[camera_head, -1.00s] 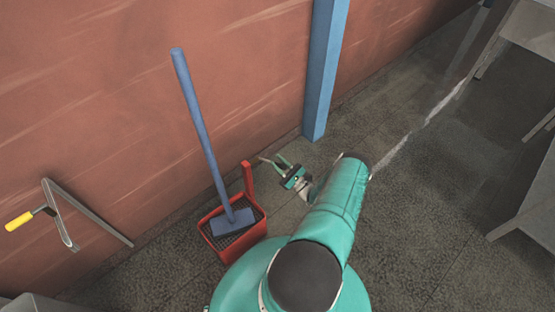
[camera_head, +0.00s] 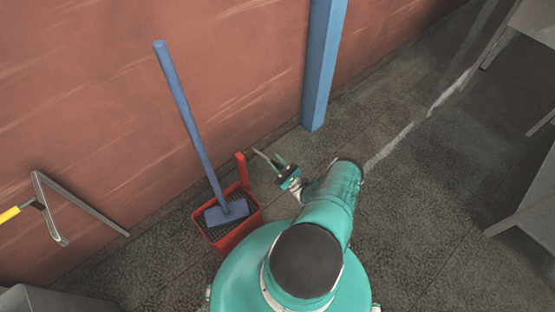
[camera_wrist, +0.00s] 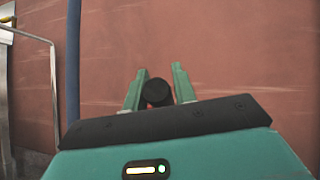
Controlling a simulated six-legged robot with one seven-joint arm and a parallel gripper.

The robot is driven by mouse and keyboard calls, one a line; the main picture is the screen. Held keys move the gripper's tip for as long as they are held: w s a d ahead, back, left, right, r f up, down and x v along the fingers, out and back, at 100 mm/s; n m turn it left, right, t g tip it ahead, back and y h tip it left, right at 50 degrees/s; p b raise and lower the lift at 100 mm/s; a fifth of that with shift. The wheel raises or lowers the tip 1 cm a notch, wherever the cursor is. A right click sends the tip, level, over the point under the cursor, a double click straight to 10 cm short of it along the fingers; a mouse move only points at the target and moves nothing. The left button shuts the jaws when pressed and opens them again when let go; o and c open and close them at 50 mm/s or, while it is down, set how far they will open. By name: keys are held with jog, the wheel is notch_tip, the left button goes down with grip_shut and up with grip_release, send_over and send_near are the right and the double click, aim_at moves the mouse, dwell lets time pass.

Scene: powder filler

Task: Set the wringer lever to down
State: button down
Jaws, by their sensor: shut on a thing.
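The red wringer bucket (camera_head: 247,232) stands on the floor by the wall, with a red upright part (camera_head: 241,169) at its back right. My gripper (camera_head: 268,159) is just right of that upright part, fingers toward the wall. In the wrist view my gripper (camera_wrist: 159,84) has its fingers on both sides of a dark round end (camera_wrist: 157,93), which I take to be the wringer lever's grip. The rest of the lever is hard to make out, so its angle cannot be told.
A blue mop (camera_head: 188,120) leans from the bucket; its handle also shows in the wrist view (camera_wrist: 74,60). A blue post (camera_head: 323,65) stands against the wall. A grey bent bar (camera_head: 85,207) with a yellow handle (camera_head: 9,214) is at left.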

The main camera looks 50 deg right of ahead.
dwell(0.5)
jog(key=c, duration=1.1)
grip_release()
jog(key=shift+f, duration=0.1)
jog(key=shift+s+f, duration=0.25)
jog(key=shift+s, duration=0.05)
jog(key=s, duration=0.4)
jog(key=s+d, duration=0.1)
jog(key=s, duration=0.7)
jog(key=shift+s+d, duration=0.15)
jog(key=shift+c, duration=0.3)
